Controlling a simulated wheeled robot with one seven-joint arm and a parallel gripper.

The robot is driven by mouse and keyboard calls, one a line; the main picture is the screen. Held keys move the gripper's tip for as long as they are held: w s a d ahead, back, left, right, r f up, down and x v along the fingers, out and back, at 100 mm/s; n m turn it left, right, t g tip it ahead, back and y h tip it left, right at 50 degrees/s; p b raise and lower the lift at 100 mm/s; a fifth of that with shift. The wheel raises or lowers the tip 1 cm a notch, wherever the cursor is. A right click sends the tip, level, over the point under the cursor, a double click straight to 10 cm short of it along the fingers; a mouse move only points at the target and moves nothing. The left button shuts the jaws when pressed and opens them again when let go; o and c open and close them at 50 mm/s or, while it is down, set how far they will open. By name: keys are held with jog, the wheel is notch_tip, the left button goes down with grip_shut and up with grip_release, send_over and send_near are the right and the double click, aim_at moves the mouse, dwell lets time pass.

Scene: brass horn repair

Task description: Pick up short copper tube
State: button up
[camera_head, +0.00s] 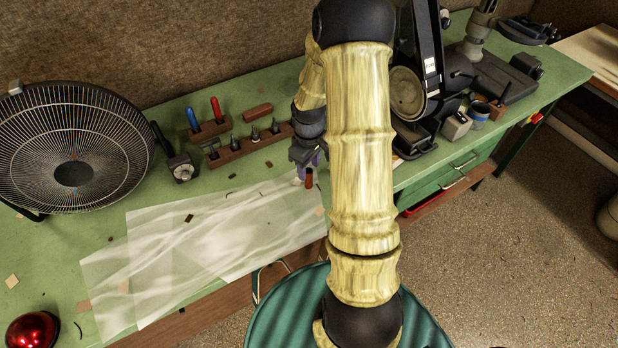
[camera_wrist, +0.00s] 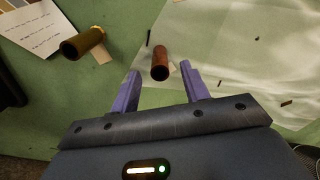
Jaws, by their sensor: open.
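A short reddish copper tube (camera_wrist: 160,58) is just ahead of my gripper (camera_wrist: 160,72) in the wrist view, lined up with the gap between the purple fingers. Its dark open end faces the gripper. The fingers are apart and I see no grip on the tube. A second, brass-brown tube (camera_wrist: 83,43) lies to the left in the wrist view.
The green bench (camera_head: 225,180) carries a translucent sheet (camera_head: 200,255), a black fan (camera_head: 73,160) and wooden tool holders (camera_head: 245,142). A printed paper (camera_wrist: 35,27) lies left in the wrist view. Small dark scraps lie around the tube.

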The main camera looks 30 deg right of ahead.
aim_at(308, 175)
jog(key=shift+w+f+p, duration=0.1)
jog(key=shift+f+p, duration=0.55)
jog(key=shift+f, duration=1.7)
grip_shut()
